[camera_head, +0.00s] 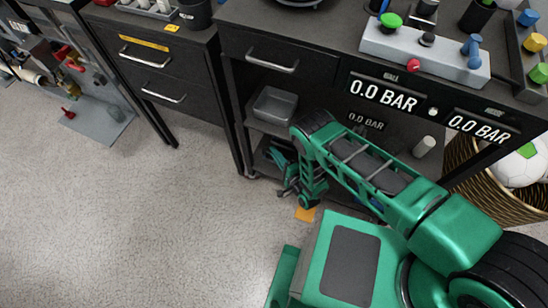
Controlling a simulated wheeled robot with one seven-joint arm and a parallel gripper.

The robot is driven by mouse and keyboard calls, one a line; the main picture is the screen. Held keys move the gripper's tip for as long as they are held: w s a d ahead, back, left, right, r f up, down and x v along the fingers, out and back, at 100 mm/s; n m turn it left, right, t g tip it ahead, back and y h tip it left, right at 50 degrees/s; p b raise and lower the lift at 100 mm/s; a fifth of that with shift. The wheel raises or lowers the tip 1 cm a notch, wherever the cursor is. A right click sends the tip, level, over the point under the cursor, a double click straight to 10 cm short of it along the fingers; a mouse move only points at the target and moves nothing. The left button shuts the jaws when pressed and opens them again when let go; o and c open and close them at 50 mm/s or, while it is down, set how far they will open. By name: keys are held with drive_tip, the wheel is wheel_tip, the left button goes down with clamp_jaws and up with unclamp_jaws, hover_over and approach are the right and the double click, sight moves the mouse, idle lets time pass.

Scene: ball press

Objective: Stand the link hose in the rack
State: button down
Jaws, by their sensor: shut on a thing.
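My gripper (287,190) is low in front of the bench's lower shelf, beside the folded green arm. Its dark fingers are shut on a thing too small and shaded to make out. I cannot pick out the link hose with certainty. A pale rack-like holder (150,7) with several upright pieces stands on the left cabinet, cut off by the top edge. I cannot tell if it is the rack of the task.
The bench has a grey control box (425,52) with coloured knobs and gauges reading 0.0 BAR. A grey bin (274,105) sits on its shelf. A ball basket (490,190) stands at right. An orange patch (306,214) lies near the gripper. Floor (130,220) at left is clear.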

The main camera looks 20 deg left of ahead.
drive_tip(key=shift+w+d+f, duration=0.1)
drive_tip(key=shift+w+f, duration=1.4)
drive_tip(key=c, duration=1.7)
unclamp_jaws()
drive_tip(key=shift+s, duration=0.1)
drive_tip(key=v, duration=1)
drive_tip(key=shift+s+d, duration=0.2)
